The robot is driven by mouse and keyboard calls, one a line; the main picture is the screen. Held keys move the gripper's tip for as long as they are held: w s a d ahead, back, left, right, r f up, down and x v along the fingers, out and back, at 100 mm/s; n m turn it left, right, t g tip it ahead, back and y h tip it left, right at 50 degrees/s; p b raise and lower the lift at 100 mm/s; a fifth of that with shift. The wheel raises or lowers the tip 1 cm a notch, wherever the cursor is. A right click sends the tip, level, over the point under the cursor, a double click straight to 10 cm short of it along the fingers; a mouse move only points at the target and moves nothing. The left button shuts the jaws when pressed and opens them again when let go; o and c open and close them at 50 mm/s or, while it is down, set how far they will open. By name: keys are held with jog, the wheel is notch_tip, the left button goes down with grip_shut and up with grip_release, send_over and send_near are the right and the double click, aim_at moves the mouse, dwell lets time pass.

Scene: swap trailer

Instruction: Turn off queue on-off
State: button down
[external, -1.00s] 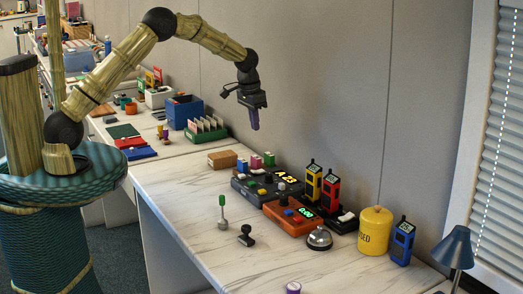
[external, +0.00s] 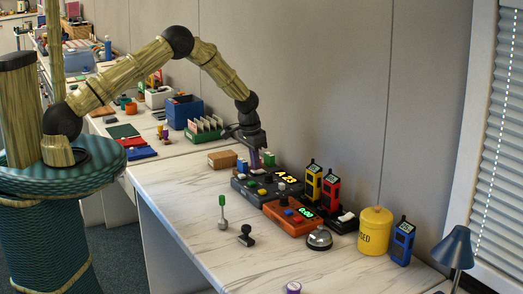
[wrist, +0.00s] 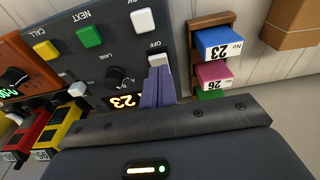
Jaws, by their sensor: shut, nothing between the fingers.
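The dark grey queue panel (external: 243,188) stands on the desk with its lit "A 23" display (external: 288,178). In the wrist view the panel (wrist: 115,50) fills the upper middle. A white switch (wrist: 157,59) sits beside the printed word "OFF". My gripper (external: 254,168) is over the back left part of the panel. Its purple fingers (wrist: 158,78) are together and empty, with the tips right at the white switch and partly covering it. I cannot tell whether they touch it.
The panel also has a yellow button (wrist: 46,50), a green button (wrist: 90,36), a black knob (wrist: 115,75) and another white button (wrist: 142,20). A ticket rack (wrist: 213,50) stands close beside the fingers. An orange device (external: 291,216) and a bell (external: 319,238) are nearby.

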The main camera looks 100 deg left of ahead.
jog(key=shift+f, duration=0.1)
jog(key=shift+s+d+f+b, duration=0.25)
jog(key=shift+s+f+b, duration=0.05)
jog(key=shift+f+b, duration=0.3)
jog(key=shift+r, duration=0.2)
jog(key=shift+w, duration=0.1)
jog(key=shift+w+a+r, duration=0.15)
jog(key=shift+w+a, duration=0.3)
jog(key=shift+a, duration=0.1)
jog(key=shift+r, duration=0.1)
